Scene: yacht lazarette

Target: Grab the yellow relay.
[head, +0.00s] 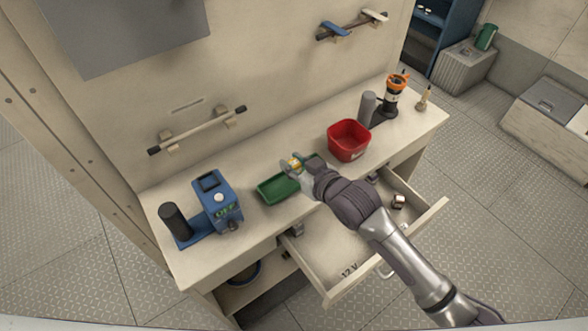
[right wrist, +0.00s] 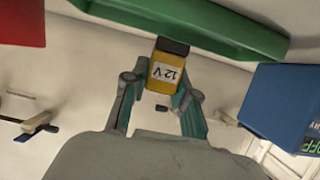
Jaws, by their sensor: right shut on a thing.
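The yellow relay (right wrist: 167,72) has a black end and a white "12 V" label. In the right wrist view it sits between the two fingers of my right gripper (right wrist: 160,92), which is shut on it. In the head view the relay (head: 294,164) shows as a small yellow patch at the fingertips of my right gripper (head: 297,168). The gripper is over the worktop, at the far right end of the green tray (head: 279,188). I cannot tell whether the relay touches the tray. My left gripper is not in view.
A red bin (head: 348,141) stands right of the gripper, and a blue device (head: 217,202) stands left of the green tray. Grey and orange-topped items (head: 393,95) stand at the right end.

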